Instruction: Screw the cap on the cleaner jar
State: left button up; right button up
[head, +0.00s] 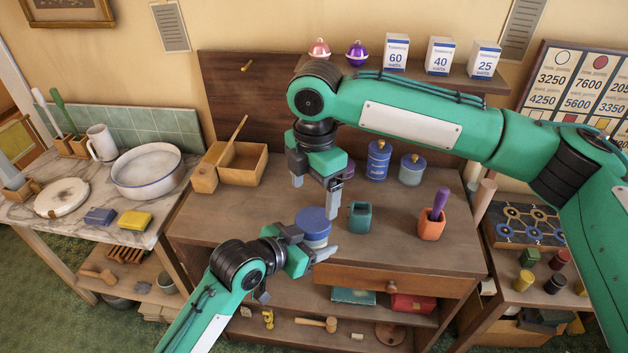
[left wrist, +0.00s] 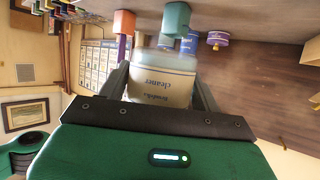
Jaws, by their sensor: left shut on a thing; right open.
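The cleaner jar (head: 316,241) stands near the front of the brown bench, pale with a blue band, its label upside down in the left wrist view (left wrist: 160,85). A wide blue cap (head: 313,221) covers its top in the head view; I cannot tell how tightly it sits. My left gripper (head: 309,244) is shut around the jar's side, with a finger on each side in the left wrist view. My right gripper (head: 316,194) is open and empty, pointing down just above the cap. The jar's top is hidden in the left wrist view.
A teal cup (head: 359,217) and an orange holder (head: 431,226) stand right of the jar. A blue canister (head: 378,162) and a blue-lidded jar (head: 412,170) stand behind. A wooden box (head: 243,166) is at left.

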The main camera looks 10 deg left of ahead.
aim_at(313, 218)
notch_tip(313, 218, down, 6)
jog(key=shift+f, duration=0.15)
dwell(0.3)
jog(key=c, duration=1)
jog(key=shift+m, duration=0.8)
jog(key=o, duration=1.1)
